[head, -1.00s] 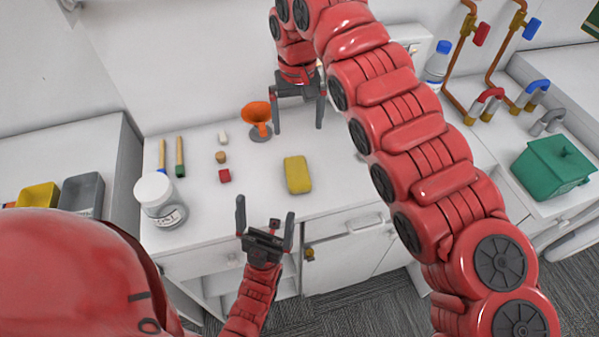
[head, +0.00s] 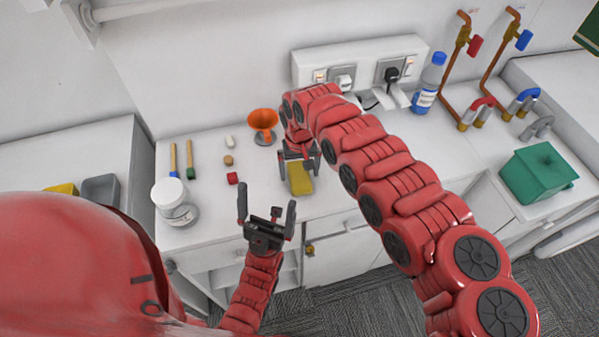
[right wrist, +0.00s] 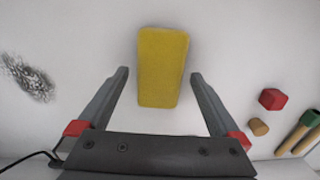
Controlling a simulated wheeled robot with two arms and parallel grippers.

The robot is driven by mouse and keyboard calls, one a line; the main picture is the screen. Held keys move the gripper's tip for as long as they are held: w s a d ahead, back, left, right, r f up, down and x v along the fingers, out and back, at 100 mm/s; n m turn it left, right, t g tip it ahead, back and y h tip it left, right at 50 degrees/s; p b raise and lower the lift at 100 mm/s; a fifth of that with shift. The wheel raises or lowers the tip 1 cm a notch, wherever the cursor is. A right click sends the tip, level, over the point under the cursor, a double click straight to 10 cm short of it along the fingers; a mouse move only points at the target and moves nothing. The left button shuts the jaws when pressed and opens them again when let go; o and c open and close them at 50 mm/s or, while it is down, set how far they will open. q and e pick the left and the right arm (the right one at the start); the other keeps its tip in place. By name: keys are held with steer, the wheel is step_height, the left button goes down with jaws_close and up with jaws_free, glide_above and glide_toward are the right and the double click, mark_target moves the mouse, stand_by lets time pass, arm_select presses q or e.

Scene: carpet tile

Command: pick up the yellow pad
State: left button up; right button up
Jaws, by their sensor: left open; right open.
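The yellow pad (head: 300,181) lies flat on the white counter, partly covered by my right gripper in the head view. My right gripper (head: 298,168) is open above it. In the right wrist view the yellow pad (right wrist: 162,66) lies between and ahead of the two open fingers of my right gripper (right wrist: 160,75), with a gap on both sides. The gripper is empty. My left gripper (head: 267,205) is open and empty near the counter's front edge, to the left of and nearer than the pad.
A white-lidded jar (head: 176,204) stands further left. Outlets (head: 362,75) are on the wall behind.

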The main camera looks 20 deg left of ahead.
steer(key=shift+f, duration=0.3)
steer(key=c, duration=1.3)
steer(key=shift+r, duration=0.25)
